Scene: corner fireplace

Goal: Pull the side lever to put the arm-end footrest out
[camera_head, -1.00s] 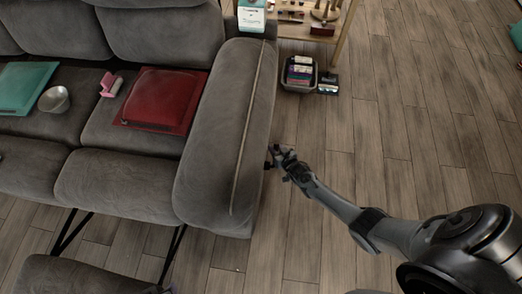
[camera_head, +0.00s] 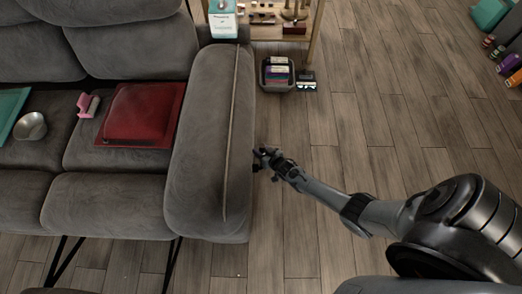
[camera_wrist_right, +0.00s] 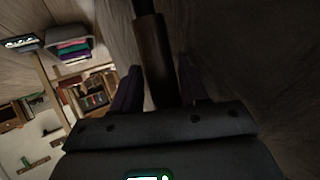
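The grey sofa's arm (camera_head: 208,140) stands left of my right gripper (camera_head: 268,162) in the head view. The side lever is at the arm's outer face, mostly hidden there by the gripper. In the right wrist view the lever (camera_wrist_right: 153,62) is a brown grip on a dark rod. The fingers of my right gripper (camera_wrist_right: 157,92) lie close along both sides of it. A strip of the footrest (camera_head: 50,291) shows at the bottom left edge. Dark struts (camera_head: 172,262) run down from under the arm-end seat (camera_head: 108,205). My left gripper is not in view.
A red cushion (camera_head: 143,113), a metal bowl (camera_head: 31,126) and a pink item (camera_head: 88,104) are on the seats. A dark basket (camera_head: 277,74) stands on the floor before a wooden shelf (camera_head: 315,30).

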